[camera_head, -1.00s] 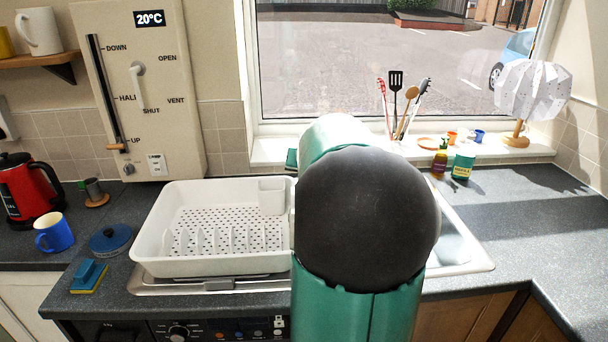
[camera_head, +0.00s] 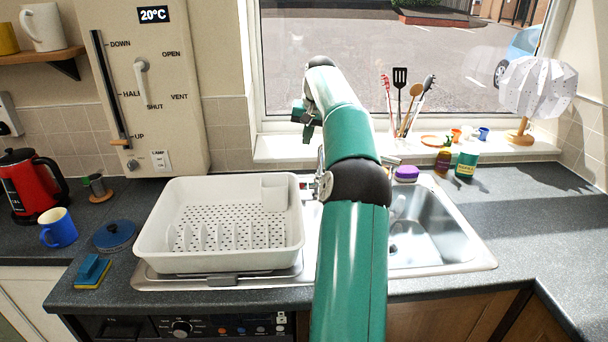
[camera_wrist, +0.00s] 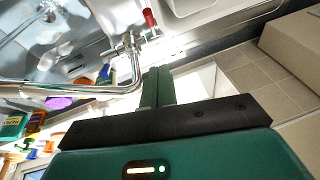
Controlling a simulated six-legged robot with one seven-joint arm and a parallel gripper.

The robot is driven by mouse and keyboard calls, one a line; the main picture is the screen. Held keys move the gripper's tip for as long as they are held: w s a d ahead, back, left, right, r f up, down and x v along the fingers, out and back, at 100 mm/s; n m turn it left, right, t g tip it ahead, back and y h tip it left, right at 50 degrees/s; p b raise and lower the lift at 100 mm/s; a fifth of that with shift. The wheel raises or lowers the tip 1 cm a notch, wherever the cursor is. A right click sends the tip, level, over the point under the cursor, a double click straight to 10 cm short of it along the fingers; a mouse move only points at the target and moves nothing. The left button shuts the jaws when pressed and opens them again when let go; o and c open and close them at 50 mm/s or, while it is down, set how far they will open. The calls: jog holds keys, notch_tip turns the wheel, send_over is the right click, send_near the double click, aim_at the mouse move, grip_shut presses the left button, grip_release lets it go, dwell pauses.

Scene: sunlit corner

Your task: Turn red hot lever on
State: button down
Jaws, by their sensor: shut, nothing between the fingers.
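The red hot lever (camera_wrist: 149,17) shows in the wrist view as a small red handle at the top, on the chrome tap (camera_wrist: 130,50). The tap's spout curves down toward the sink. In the head view the tap (camera_head: 323,183) is mostly hidden behind my arm, and I cannot make out the lever's position clearly there. My gripper (camera_wrist: 158,72) is shut and empty. In the wrist view its green fingers appear below the tap and lever in the picture, with no clear contact. In the head view my gripper (camera_head: 306,130) is up by the window, above the back of the sink.
A white dish rack (camera_head: 160,240) stands left of the sink (camera_head: 440,235). A purple sponge (camera_head: 406,173), bottles and a utensil holder stand along the window sill side. A wall panel (camera_head: 185,120) is at the left. The right worktop is mostly clear.

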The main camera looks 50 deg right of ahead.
send_over(301, 184)
jog(key=w+d, duration=0.1)
jog(key=d, duration=0.3)
notch_tip(301, 184, down, 10)
jog(key=shift+s+a+f+g, duration=0.15)
jog(key=shift+a+f, duration=0.3)
jog(key=shift+f, duration=0.3)
jog(key=shift+s+a+f+g, duration=0.15)
jog(key=shift+a+f, duration=0.25)
jog(key=shift+f, duration=0.35)
jog(key=shift+w, duration=0.1)
jog(key=shift+s+a+f, duration=0.5)
jog(key=shift+a+f, duration=0.05)
jog(key=shift+f, duration=0.05)
